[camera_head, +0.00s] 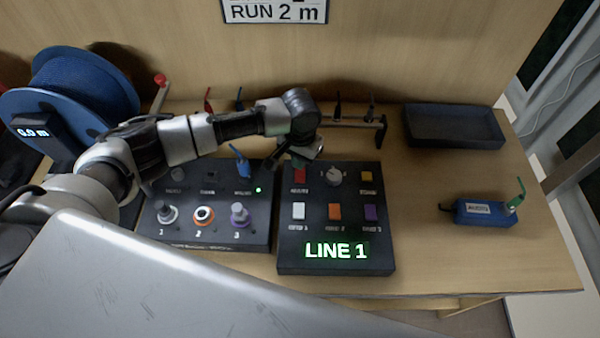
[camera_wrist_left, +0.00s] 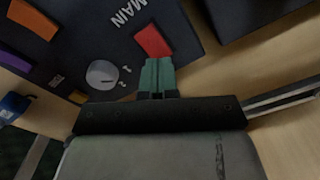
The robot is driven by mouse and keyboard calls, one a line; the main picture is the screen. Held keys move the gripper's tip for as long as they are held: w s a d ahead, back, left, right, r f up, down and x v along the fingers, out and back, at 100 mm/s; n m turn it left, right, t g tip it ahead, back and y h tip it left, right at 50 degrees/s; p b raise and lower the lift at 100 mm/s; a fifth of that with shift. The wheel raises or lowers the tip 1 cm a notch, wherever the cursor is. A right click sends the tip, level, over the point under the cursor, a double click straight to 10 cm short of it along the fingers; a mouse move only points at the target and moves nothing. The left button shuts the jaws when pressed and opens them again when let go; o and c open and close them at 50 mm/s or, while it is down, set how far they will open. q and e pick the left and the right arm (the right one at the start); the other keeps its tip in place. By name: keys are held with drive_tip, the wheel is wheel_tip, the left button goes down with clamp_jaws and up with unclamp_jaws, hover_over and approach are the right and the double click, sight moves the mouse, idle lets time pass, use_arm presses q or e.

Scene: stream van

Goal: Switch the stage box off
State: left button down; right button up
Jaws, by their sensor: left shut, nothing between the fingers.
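A black box with a lit green "LINE 1" display (camera_head: 335,250) stands at the middle of the table. It carries a red button (camera_head: 300,175), a grey knob (camera_head: 334,177) and several coloured buttons. To its left is a black box with numbered sockets (camera_head: 182,236) and a lit green light (camera_head: 258,189). I cannot tell from the lettering which is the stage box. My left gripper (camera_head: 306,157) is shut and empty over the display box's back edge. In the left wrist view its fingertips (camera_wrist_left: 158,66) are close by the red button (camera_wrist_left: 152,41), near the word "MAIN"; contact is unclear. My right gripper is not visible.
A blue cable reel (camera_head: 85,80) stands at the back left. A thin rack with hanging cables (camera_head: 350,120) is behind the boxes. An empty dark tray (camera_head: 452,138) and a blue adapter box (camera_head: 484,219) are to the right. Bare table lies between them.

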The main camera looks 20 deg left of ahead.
use_arm(q)
drive_tip(key=shift+f+b, duration=0.5)
drive_tip(key=shift+f, duration=0.85)
idle(0.5)
drive_tip(key=shift+s, duration=0.1)
wheel_tip(320, 180, up, 7)
drive_tip(key=p, duration=0.8)
idle(0.4)
